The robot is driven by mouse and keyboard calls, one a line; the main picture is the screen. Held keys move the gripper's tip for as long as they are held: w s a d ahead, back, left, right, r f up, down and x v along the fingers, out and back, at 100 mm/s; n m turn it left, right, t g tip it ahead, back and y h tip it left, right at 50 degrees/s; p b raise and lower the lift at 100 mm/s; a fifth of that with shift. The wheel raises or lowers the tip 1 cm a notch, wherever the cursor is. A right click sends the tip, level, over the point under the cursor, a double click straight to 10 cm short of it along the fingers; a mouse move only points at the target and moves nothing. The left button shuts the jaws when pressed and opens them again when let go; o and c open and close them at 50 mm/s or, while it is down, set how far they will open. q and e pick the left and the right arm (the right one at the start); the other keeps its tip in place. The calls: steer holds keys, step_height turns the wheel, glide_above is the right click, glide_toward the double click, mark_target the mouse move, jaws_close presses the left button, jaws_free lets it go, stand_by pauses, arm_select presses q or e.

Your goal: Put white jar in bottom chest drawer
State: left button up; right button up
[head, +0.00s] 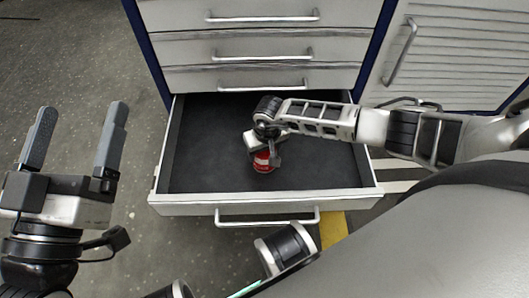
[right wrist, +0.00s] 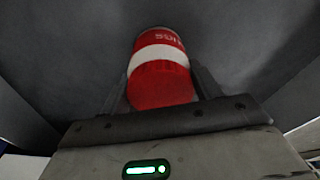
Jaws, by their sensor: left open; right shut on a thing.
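A red jar with a white band and white lettering (head: 264,162) is in my right gripper (head: 265,149), inside the outline of the open bottom drawer (head: 185,207). I see no all-white jar. In the right wrist view the red jar (right wrist: 161,80) sits between the two fingers, which are shut on it. The dark drawer floor lies behind it; I cannot tell whether the jar touches it. My left gripper (head: 82,110) is open and empty, over the floor left of the drawer.
The chest has several closed drawers (head: 255,48) above the open one. A cabinet with a slatted door (head: 465,50) stands to the right. The drawer is otherwise empty, with bare dark lining around the jar. My right arm crosses the drawer's right side.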

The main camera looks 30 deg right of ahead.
steer(key=shift+f, duration=0.1)
steer(key=o, duration=1)
arm_select(q)
steer(key=shift+r+m+t, duration=0.3)
steer(key=shift+r, duration=0.1)
